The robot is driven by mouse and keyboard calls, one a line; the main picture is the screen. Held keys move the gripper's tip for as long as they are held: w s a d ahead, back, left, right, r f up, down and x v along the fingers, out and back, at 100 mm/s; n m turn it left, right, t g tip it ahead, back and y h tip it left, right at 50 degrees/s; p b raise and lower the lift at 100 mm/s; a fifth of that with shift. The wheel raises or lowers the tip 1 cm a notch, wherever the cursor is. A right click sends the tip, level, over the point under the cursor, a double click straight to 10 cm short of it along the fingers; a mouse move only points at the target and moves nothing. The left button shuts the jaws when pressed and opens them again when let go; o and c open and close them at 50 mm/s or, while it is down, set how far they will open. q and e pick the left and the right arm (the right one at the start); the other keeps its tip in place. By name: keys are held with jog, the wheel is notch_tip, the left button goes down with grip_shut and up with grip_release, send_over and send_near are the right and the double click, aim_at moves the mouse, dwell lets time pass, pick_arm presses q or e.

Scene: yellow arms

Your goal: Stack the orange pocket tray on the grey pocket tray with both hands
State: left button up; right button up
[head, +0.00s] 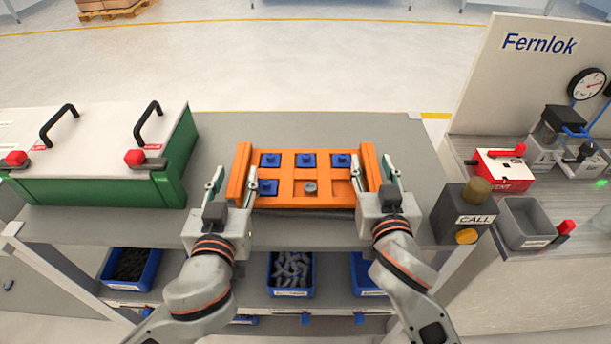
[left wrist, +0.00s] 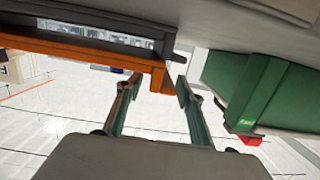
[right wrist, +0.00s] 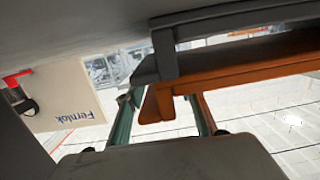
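The orange pocket tray (head: 299,202) lies level in the middle of the table, directly above the grey pocket tray (right wrist: 205,62). The grey tray is mostly hidden beneath it in the head view. Several orange pockets hold blue parts; one holds a round grey part (head: 310,187) and the lower right one looks empty. My left gripper (head: 231,184) is open, its fingers on either side of the tray's left end wall. My right gripper (head: 375,178) is open around the right end wall. Gaps show beside both end walls in the wrist views.
A green case (head: 170,165) with a white lid and black handles stands left on the table (head: 400,140). A call box (head: 460,212) and a grey bin (head: 525,222) stand to the right. Blue bins (head: 290,275) sit on the shelf below. The table behind the trays is clear.

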pick_arm(q)
jog(key=s, duration=0.5)
jog(key=s+r, duration=0.1)
jog(key=s, duration=0.1)
jog(key=shift+s+r, duration=0.1)
jog(key=shift+s, duration=0.3)
pick_arm(e)
jog(key=s, duration=0.4)
jog(key=s+r, duration=0.1)
jog(key=s, duration=0.7)
jog(key=shift+r, duration=0.4)
pick_arm(q)
jog(key=shift+s, duration=0.1)
